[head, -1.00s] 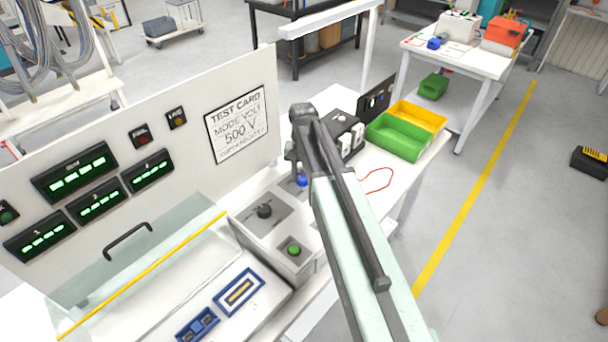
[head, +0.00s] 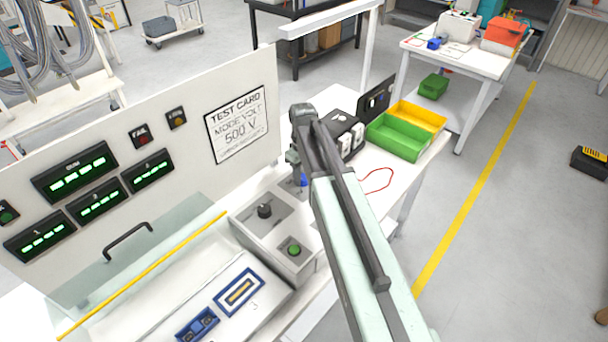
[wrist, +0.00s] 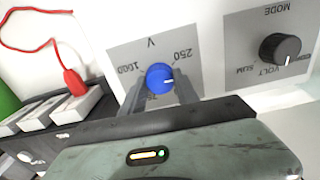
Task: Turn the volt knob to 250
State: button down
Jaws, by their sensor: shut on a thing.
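The blue volt knob (wrist: 158,78) is on a grey panel marked V in the wrist view, which shows the panel upside down. Its white mark points to the right in that view, below the 250 label and away from 1000 on the left. Part of a label starting with 75 shows below left; any 500 label is hidden. My gripper (wrist: 158,88) is shut on the knob, one finger on each side. In the head view the blue knob (head: 304,181) is partly hidden by my gripper (head: 297,168).
The black mode knob (wrist: 280,48) is beside it, with its mark towards VOLT. A green button (head: 294,250) is on the same box. The test card (head: 237,124) reads MODE VOLT, 500 V. Green (head: 397,138) and yellow (head: 420,116) bins stand behind my arm.

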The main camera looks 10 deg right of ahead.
aim_at(303, 176)
jog(key=n, duration=0.6)
jog(key=shift+w, duration=0.1)
jog(key=shift+n, duration=0.3)
dwell(0.3)
jog(key=c, duration=0.9)
grip_release()
jog(key=shift+r, duration=0.1)
notch_tip(303, 176, up, 8)
jog(key=p, duration=0.8)
jog(key=shift+f, duration=0.25)
